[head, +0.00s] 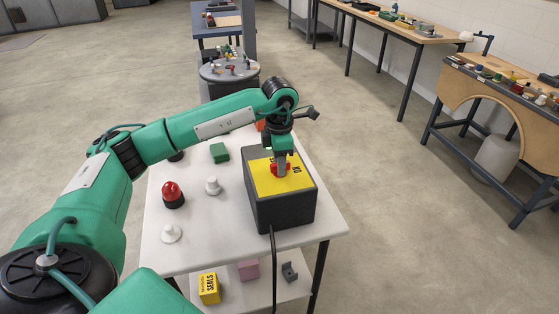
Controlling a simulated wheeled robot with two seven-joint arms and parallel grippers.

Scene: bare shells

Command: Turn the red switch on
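The red switch (287,168) sits on the yellow top (267,184) of a dark grey box (286,211) on the white table. My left arm reaches in from the left, and its gripper (281,170) points down at the switch. The fingers are at the switch and hide part of it. I cannot tell whether they are shut on it or only around it, nor which way the switch is set. My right gripper is not in view.
On the white table (213,238) stand a red dome lamp (172,195), white knobs (213,186) and a green block (219,152), left of the box. A black cable (273,262) hangs off the front. The lower shelf holds a yellow box (209,288) and a pink block (248,270).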

